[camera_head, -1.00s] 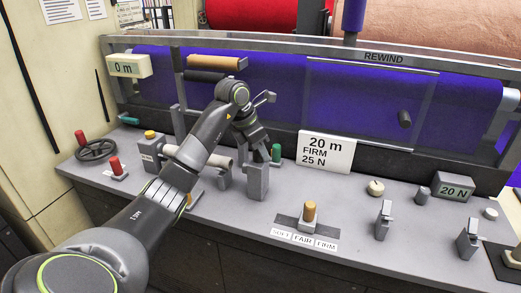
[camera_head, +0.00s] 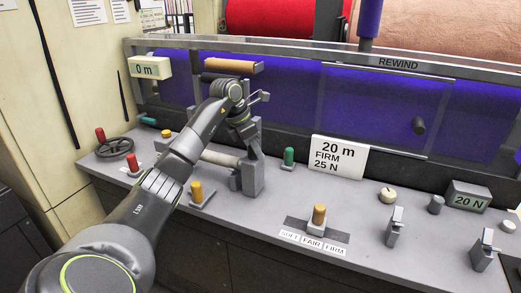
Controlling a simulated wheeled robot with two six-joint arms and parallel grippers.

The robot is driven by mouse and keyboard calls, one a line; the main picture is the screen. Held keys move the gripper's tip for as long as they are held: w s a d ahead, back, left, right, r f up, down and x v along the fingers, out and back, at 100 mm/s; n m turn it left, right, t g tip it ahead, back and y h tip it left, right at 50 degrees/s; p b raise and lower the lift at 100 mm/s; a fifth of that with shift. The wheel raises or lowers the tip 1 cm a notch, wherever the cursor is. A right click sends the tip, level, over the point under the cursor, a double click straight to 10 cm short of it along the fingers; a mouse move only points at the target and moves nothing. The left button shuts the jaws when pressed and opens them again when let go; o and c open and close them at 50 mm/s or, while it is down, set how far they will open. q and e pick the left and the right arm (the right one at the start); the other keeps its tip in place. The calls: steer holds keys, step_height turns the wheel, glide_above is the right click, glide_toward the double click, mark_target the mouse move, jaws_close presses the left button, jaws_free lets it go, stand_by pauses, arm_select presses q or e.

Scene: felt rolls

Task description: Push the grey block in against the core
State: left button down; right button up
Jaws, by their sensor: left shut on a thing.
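The grey block (camera_head: 253,178) stands upright on the grey bench, at the right end of the pale core (camera_head: 220,158). The core lies level; my left arm hides its left part. The block stands close to the core's end; I cannot tell whether they touch. My left gripper (camera_head: 254,148) points down at the block's upper part and is shut on it. The fingertips are partly hidden. My right gripper is not in view.
A green knob (camera_head: 289,157) stands just right of the block. An amber lever (camera_head: 319,215) and several switches stand to the right.

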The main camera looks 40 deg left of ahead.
arm_select(q)
steer(key=c, duration=1.6)
jaws_free()
steer(key=shift+a+r, duration=0.1)
steer(key=shift+a, duration=0.05)
steer(key=o, duration=0.5)
steer(key=shift+a, duration=0.2)
steer(key=shift+d, duration=0.1)
steer(key=shift+s+r, duration=0.15)
steer(key=shift+r, duration=0.25)
steer(key=p+v, duration=0.3)
steer(key=v, duration=1.3)
steer(key=shift+r, duration=0.25)
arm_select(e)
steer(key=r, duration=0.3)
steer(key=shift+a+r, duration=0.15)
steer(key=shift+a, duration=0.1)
